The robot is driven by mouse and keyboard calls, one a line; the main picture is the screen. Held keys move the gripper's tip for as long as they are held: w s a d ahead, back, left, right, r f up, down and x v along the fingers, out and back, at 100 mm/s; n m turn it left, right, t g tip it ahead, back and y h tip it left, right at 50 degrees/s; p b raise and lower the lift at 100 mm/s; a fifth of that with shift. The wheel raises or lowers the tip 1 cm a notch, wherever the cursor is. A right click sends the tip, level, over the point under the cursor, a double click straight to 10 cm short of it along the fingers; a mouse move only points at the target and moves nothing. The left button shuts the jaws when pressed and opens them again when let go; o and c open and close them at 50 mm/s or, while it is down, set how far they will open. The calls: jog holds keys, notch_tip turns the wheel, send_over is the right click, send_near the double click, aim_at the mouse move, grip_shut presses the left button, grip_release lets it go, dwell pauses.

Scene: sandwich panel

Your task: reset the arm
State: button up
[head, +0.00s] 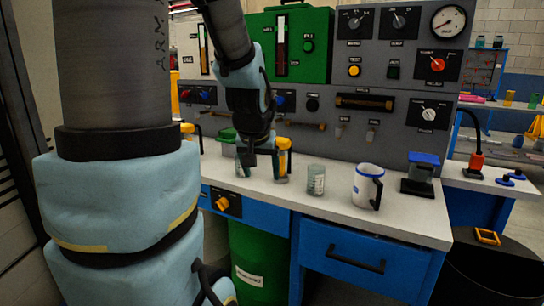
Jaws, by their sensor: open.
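My arm reaches in from the top left over the white-topped bench (405,222). My gripper (257,163) hangs pointing down near the back left of the bench top, small and dark in this view. It is open. A yellow-handled object (285,157) stands close to its right side, and a glass-like container (281,179) sits just below that. I cannot tell whether the gripper touches either. No held object shows between the fingers.
A clear beaker (316,180), a white mug (367,187) and a blue-lidded container (421,171) stand to the right. A grey control panel (391,135) with knobs and a gauge rises behind. A green barrel (258,262) stands under the bench.

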jog(key=s+a+f+n+g, duration=0.1)
jog(key=s+a+f+g, duration=0.1)
jog(key=s+f, duration=0.3)
jog(key=s+a+f+g, duration=0.2)
jog(key=s, duration=0.5)
notch_tip(320, 180, up, 13)
jog(key=p, duration=1.3)
jog(key=shift+w+y+p, duration=0.3)
